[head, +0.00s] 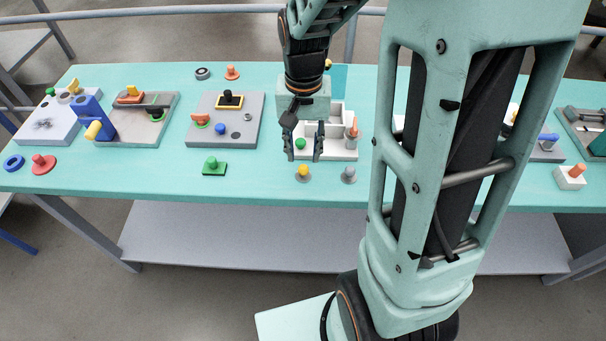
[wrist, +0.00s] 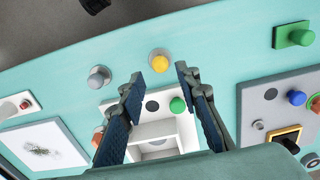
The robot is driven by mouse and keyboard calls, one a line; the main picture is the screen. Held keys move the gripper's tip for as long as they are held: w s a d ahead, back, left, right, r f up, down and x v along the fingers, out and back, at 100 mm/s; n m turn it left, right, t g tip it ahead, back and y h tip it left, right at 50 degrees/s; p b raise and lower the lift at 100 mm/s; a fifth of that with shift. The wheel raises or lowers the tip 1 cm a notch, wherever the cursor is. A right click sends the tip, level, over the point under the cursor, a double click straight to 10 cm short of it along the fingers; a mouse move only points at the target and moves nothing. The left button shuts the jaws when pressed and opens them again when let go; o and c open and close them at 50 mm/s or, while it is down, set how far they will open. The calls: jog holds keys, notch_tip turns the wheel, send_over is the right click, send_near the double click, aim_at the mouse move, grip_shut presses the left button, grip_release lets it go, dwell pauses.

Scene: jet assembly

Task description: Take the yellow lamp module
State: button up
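The yellow lamp module (head: 303,172) stands on the turquoise table near its front edge, a yellow dome on a grey round base. In the wrist view the yellow lamp module (wrist: 160,62) lies just beyond my fingertips, between their lines. My gripper (head: 304,150) points down with its fingers spread and nothing between them. In the wrist view my gripper (wrist: 157,78) is also open. It is above the white tray's front part, a little behind the lamp in the head view, and apart from it.
A grey knob module (head: 348,175) stands right of the lamp. The white compartment tray (head: 340,155) holds a green dome (head: 300,143) and an orange peg. A green block (head: 214,167) lies to the left. Grey panels with parts stand further left. Bare table surrounds the lamp.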

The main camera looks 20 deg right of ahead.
aim_at(303, 166)
notch_tip(303, 166, down, 5)
jog(key=b, duration=0.3)
jog(key=c, duration=0.8)
jog(key=shift+r, duration=0.1)
notch_tip(303, 166, up, 7)
jog(key=p, duration=0.6)
